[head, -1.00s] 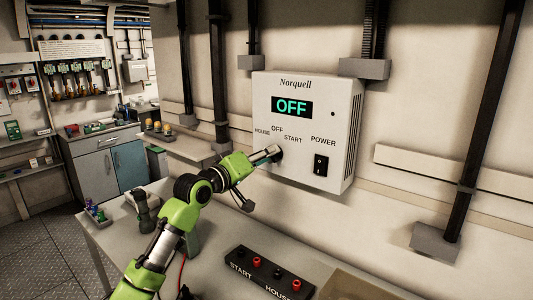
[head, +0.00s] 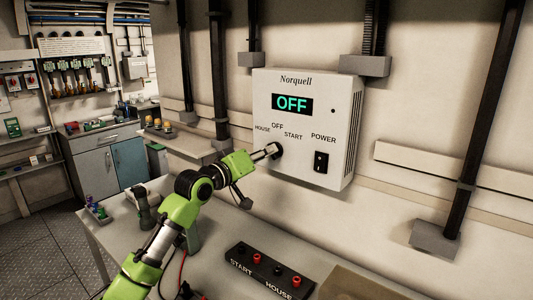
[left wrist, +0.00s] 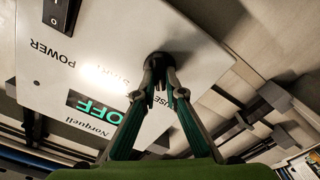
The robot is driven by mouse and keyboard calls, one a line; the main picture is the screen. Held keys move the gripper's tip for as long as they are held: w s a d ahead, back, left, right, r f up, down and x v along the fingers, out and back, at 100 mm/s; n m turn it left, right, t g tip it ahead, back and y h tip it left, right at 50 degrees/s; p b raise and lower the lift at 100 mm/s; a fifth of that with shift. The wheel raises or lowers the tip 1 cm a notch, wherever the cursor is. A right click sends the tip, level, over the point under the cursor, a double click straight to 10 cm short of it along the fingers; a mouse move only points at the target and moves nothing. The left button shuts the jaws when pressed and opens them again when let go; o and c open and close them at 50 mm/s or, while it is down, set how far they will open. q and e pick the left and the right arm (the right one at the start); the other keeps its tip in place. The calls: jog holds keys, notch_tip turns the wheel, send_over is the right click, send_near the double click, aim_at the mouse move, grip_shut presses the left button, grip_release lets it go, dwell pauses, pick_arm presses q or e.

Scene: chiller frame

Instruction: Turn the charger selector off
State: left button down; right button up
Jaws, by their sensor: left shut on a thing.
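The charger (head: 342,100) is a white Norquell box on the wall; its green display (head: 292,104) reads OFF. The dark round selector knob (head: 278,151) sits low on its front under the labels HOUSE, OFF and START. My left gripper (head: 270,152) is at the knob, its fingers shut on it. In the left wrist view the charger is upside down, and both fingertips (left wrist: 159,78) close on the dark knob (left wrist: 158,60). The fingers hide part of the knob, so its pointing direction is unclear. My right gripper is out of view.
A black POWER rocker switch (head: 321,162) is right of the knob. Below is a grey bench (head: 215,262) with a black terminal block (head: 268,272) labelled START and HOUSE. Dark conduits run along the wall. The air before the charger is otherwise clear.

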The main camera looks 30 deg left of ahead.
pick_arm(q)
jog(key=m+p, duration=0.1)
jog(key=m, duration=0.6)
jog(key=shift+d+r, duration=0.1)
jog(key=shift+d, duration=0.05)
jog(key=shift+m, duration=0.3)
jog(key=c, duration=2.1)
grip_release()
